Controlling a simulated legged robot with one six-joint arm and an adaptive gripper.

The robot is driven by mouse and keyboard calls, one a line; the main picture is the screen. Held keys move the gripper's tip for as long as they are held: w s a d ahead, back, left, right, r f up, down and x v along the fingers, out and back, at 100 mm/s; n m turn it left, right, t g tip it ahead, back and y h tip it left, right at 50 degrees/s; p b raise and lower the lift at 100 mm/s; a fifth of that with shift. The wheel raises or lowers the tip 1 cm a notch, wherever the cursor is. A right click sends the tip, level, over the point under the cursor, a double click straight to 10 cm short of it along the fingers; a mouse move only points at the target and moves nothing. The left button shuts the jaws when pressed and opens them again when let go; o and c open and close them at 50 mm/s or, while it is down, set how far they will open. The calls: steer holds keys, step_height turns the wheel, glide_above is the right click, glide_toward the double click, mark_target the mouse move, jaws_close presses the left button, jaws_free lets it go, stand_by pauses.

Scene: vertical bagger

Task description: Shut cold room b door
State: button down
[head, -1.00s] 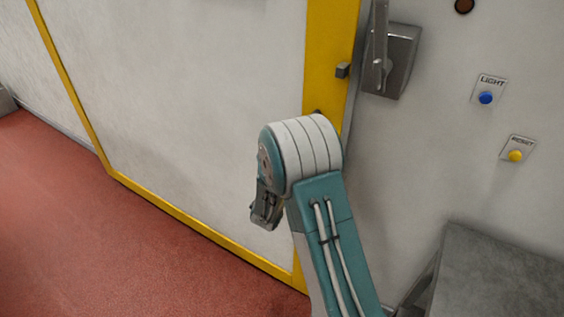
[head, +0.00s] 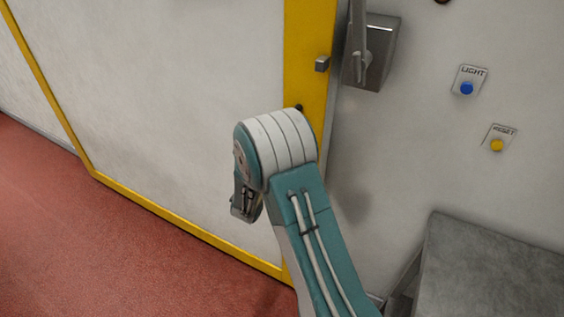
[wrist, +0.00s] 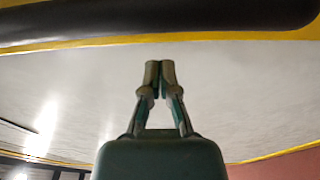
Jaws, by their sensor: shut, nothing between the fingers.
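The cold room door (head: 170,110) is a pale panel with a yellow border, filling the left of the head view. A small grey block (head: 322,64) sits on its right border, beside a grey latch housing with a lever (head: 372,58) on the wall. I cannot tell for sure how far the door stands from its frame. My gripper (head: 245,212) hangs in front of the panel's lower right, partly hidden behind my wrist. In the wrist view my gripper (wrist: 160,68) is shut and empty, with the pale panel (wrist: 70,85) beyond it. Contact cannot be told.
A blue LIGHT button (head: 467,88) and a yellow RESET button (head: 497,145) are on the wall at right. A grey metal surface (head: 480,275) stands at lower right. Red floor (head: 90,240) lies open at lower left. A dark bar (wrist: 150,20) crosses the wrist view's top.

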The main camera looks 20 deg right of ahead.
steer(key=w+a+v, duration=0.1)
steer(key=v, duration=0.9)
steer(key=s+d+r+m+g+y, duration=0.1)
steer(key=s+d+r+m+g, duration=0.4)
steer(key=s, duration=0.4)
steer(key=s+d+r+m+g, duration=0.3)
steer(key=s+d+r+g, duration=0.3)
steer(key=s, duration=0.3)
steer(key=s+a+r+m+t+y, duration=0.1)
steer(key=s+a+r+t+y, duration=0.2)
steer(key=s+a+r+y, duration=0.3)
steer(key=s+a+y, duration=0.5)
steer(key=a, duration=0.1)
steer(key=shift+m, duration=0.3)
